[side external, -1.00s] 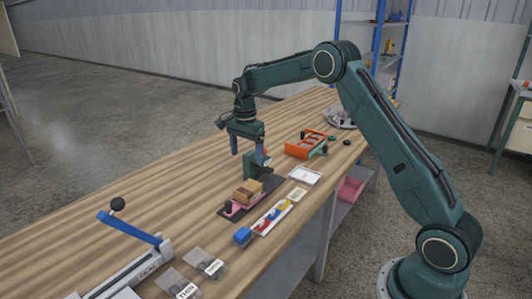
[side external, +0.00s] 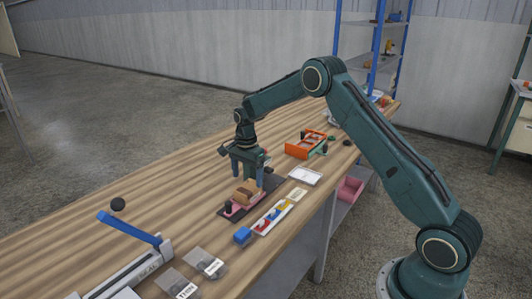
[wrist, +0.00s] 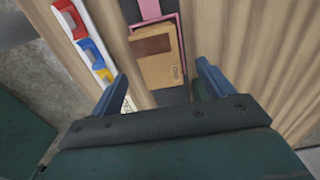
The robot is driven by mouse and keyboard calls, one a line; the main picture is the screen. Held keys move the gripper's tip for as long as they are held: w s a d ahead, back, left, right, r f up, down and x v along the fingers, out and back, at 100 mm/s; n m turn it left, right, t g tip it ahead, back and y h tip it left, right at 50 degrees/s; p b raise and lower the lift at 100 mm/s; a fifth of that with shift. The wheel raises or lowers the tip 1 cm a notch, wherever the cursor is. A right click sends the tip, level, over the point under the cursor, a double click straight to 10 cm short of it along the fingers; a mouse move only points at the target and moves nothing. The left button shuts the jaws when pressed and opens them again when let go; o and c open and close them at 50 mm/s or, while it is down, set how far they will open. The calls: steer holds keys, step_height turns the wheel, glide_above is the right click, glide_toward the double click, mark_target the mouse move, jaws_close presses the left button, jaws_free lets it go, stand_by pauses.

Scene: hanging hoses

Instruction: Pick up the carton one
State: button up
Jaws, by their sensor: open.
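The carton (side external: 247,191) is a small brown box with a darker brown patch, lying on a pink holder (side external: 232,212) on a dark mat. In the wrist view the carton (wrist: 158,58) shows at the top middle, beyond my fingertips. My gripper (side external: 248,180) points down, just above and behind the carton, with its fingers apart. In the wrist view my gripper (wrist: 160,80) is open and empty, with one blue finger on each side of the mat strip. Whether a finger touches the carton cannot be told.
A white tray (side external: 259,231) with red, blue and yellow pieces lies beside the mat. A blue block (side external: 242,236), a small white tray (side external: 305,176) and an orange frame (side external: 305,146) are nearby. A blue-handled lever (side external: 130,230) stands front left.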

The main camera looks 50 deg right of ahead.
mark_target(248, 187)
steer(key=shift+f, duration=0.2)
steer(key=shift+s+f, duration=0.1)
steer(key=shift+f, duration=2.4)
steer(key=c, duration=1.1)
